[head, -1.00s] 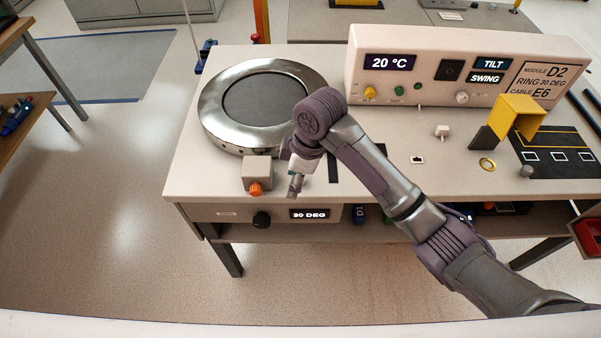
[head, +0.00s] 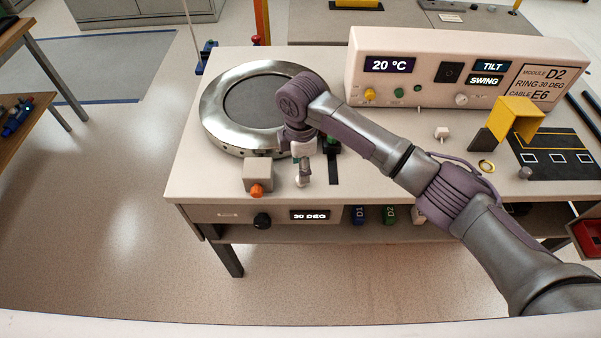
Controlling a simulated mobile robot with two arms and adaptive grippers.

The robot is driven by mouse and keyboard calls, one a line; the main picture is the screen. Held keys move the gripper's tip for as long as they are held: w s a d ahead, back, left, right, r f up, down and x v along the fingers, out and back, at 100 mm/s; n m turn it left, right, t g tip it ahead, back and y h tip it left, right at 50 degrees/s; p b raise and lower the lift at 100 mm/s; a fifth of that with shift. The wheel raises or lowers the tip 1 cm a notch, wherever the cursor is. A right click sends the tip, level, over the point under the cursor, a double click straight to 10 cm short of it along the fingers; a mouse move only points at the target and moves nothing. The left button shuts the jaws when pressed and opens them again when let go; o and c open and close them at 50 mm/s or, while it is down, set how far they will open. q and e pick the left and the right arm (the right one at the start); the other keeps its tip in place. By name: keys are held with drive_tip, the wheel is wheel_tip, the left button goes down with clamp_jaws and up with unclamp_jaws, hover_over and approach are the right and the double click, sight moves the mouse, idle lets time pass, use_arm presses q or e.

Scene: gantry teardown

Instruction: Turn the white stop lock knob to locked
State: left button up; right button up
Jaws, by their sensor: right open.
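My right gripper (head: 303,180) points down over the front of the bench, just right of the grey block with the orange knob (head: 257,189). It is open, small in the view, and I see nothing held in it. The round metal ring (head: 222,127) is behind it, partly covered by my right arm. A white knob (head: 461,100) is on the front of the control panel, and a small white knob-like piece (head: 441,132) stands on the bench top. No label marks either as the stop lock. My left gripper is out of view.
The control panel (head: 425,98) shows 20 °C, TILT and SWING. A black slotted strip (head: 332,165) lies right of the gripper. A yellow bracket (head: 518,113) stands at the right. A black knob (head: 262,220) and a 30 DEG display (head: 310,215) are on the bench's front.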

drive_tip(key=shift+f, duration=2.05)
clamp_jaws()
